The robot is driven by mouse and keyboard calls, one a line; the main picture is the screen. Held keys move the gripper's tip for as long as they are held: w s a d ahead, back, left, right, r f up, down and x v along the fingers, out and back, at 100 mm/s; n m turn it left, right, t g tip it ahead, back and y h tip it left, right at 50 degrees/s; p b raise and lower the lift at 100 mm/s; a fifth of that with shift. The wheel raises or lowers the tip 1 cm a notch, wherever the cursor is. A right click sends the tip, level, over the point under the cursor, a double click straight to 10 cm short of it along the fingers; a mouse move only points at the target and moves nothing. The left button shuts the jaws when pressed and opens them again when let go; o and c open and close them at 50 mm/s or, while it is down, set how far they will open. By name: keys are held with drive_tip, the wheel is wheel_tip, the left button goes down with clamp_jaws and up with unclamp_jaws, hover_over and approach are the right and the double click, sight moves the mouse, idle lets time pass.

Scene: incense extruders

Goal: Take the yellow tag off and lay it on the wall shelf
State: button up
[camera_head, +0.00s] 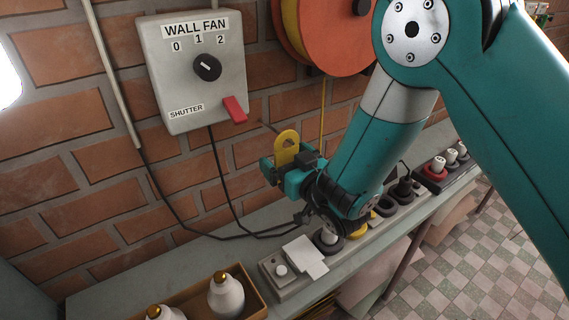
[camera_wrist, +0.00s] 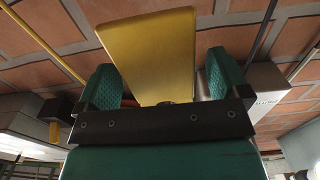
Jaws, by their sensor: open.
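The yellow tag (camera_head: 287,143), a flat plate with a hole near its top, stands upright against the brick wall, right of the red lever. A thin dark rod runs toward it from the left; I cannot tell how it is held. My gripper (camera_head: 284,172) is open at its lower part. In the wrist view the tag (camera_wrist: 150,48) rises between my two teal fingers (camera_wrist: 163,85), with gaps visible on both sides. The grey wall shelf (camera_head: 180,255) runs along the wall below my gripper.
A grey wall fan box (camera_head: 190,90) with a black knob and red shutter lever (camera_head: 235,108) is left of the tag. An orange reel (camera_head: 335,45) is above.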

sight(288, 157)
drive_tip(key=c, duration=1)
drive_tip(key=shift+r, duration=0.3)
drive_tip(key=shift+b+v, duration=0.8)
drive_tip(key=shift+v, duration=0.15)
drive_tip(key=shift+b+v, duration=1.25)
drive_tip(key=shift+v, duration=0.8)
drive_tip(key=shift+r, duration=0.2)
